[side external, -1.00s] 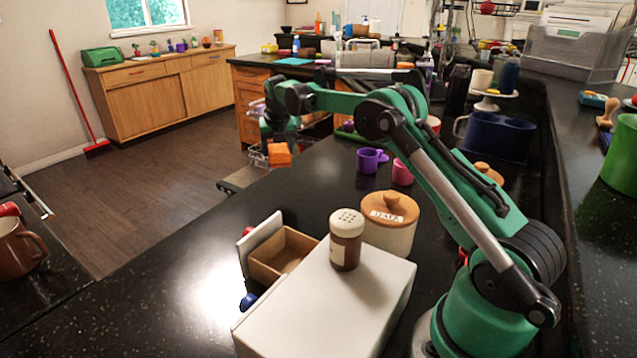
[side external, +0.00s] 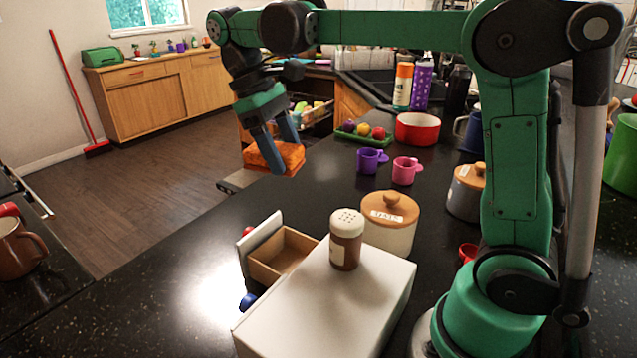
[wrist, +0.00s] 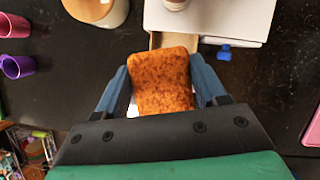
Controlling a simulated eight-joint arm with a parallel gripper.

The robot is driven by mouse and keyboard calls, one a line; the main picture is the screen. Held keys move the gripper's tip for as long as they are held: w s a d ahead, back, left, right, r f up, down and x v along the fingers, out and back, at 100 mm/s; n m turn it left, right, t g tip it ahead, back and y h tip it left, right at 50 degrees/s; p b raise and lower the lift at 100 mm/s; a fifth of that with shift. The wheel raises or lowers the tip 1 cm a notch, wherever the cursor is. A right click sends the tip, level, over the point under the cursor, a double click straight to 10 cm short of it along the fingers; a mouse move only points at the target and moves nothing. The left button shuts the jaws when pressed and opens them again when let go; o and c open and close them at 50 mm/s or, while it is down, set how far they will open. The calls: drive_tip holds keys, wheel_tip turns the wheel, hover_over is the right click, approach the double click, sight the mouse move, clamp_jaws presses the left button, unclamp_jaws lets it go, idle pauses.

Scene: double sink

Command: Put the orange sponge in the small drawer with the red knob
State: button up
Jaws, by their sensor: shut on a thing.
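The orange sponge (side external: 274,157) is held between the two blue fingers of my gripper (side external: 272,150), which is shut on it, above the counter. In the wrist view the sponge (wrist: 162,80) sits between both fingers and hides part of the open drawer (wrist: 172,40). In the side view the small drawer (side external: 284,252) is pulled out of the white box (side external: 330,300), open and empty as far as I can see. A red knob (side external: 249,231) shows at its front edge. My gripper is beyond and above the drawer in the side view.
A lidded jar (side external: 388,222) stands beside the box. A blue knob (side external: 249,301) sticks out near the drawer. Purple (side external: 371,160) and pink (side external: 406,170) cups stand farther back.

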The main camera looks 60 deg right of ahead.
drive_tip(key=shift+s+a+r+m+y, duration=0.25)
drive_tip(key=shift+s+a+m, duration=0.05)
drive_tip(key=shift+s+m, duration=0.35)
drive_tip(key=shift+s+a+r+m+y, duration=0.2)
drive_tip(key=shift+s+a+m+y, duration=0.05)
drive_tip(key=shift+s+m, duration=0.35)
drive_tip(key=shift+f, duration=0.1)
wheel_tip(320, 180, down, 19)
drive_tip(key=shift+f, duration=0.2)
drive_tip(key=shift+f, duration=0.2)
